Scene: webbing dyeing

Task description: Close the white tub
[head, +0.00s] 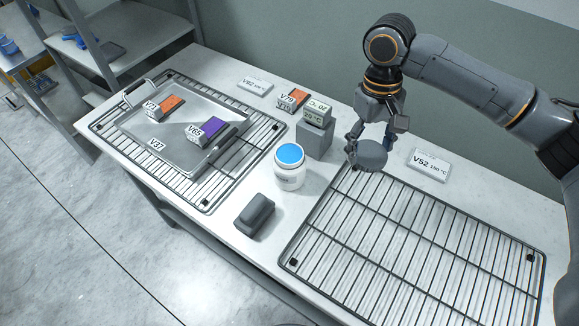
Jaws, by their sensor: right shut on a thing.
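The white tub (289,174) stands upright on the table between the two wire racks. Its round top shows bright blue inside a white rim, with no lid on it. My right gripper (367,143) is shut on a round grey lid (371,155). It holds the lid to the right of the tub and apart from it, near the far left corner of the right rack. Whether the lid touches anything below cannot be told. My left gripper is not in view.
A grey block (254,215) lies in front of the tub. A timer (317,112) sits on a grey stand (314,139) behind it. The left rack (235,165) bears a metal tray (158,152) with orange and purple pieces. The right rack (420,245) is empty.

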